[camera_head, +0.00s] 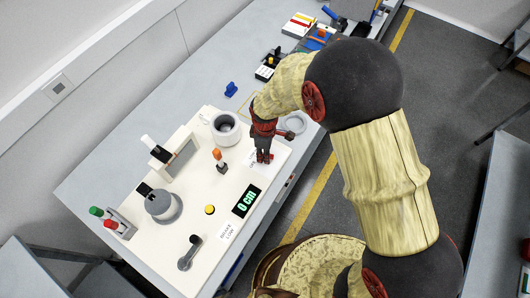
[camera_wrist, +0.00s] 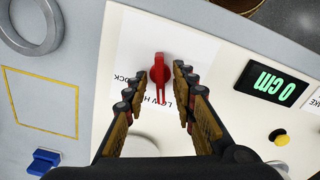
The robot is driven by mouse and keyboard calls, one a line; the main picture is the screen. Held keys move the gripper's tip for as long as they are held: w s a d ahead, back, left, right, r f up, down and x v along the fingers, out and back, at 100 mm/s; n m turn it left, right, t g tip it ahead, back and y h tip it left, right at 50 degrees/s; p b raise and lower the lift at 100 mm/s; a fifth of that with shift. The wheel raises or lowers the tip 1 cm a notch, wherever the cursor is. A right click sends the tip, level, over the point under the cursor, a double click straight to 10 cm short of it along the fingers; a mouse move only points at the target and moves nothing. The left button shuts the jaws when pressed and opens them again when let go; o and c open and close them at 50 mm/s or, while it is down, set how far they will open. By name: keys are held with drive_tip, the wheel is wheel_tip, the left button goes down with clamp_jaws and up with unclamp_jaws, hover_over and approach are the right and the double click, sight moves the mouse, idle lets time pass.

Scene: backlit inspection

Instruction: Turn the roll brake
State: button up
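A red knob with a long pointer handle (camera_wrist: 159,76) sits on a white label on the pale panel (camera_wrist: 232,62). The label shows partly covered words, with "LOCK" and "LOW" in part readable. My gripper (camera_wrist: 160,88) is open, with one finger on each side of the red handle. I cannot tell whether either finger touches it. In the head view my gripper (camera_head: 264,143) points down at the panel's right part, with a bit of red (camera_head: 264,157) showing at its tips. The handle's lower end is close to the fingers.
A display reading "0 cm" (camera_head: 246,201), a yellow button (camera_head: 210,210), an orange-topped lever (camera_head: 218,158), a grey crank (camera_head: 189,253) and a white cup (camera_head: 226,128) stand on the panel. A grey ring (camera_head: 295,122) and a blue item (camera_head: 230,89) lie beyond it.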

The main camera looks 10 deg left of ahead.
drive_tip(key=c, duration=0.3)
drive_tip(key=c, duration=0.4)
clamp_jaws()
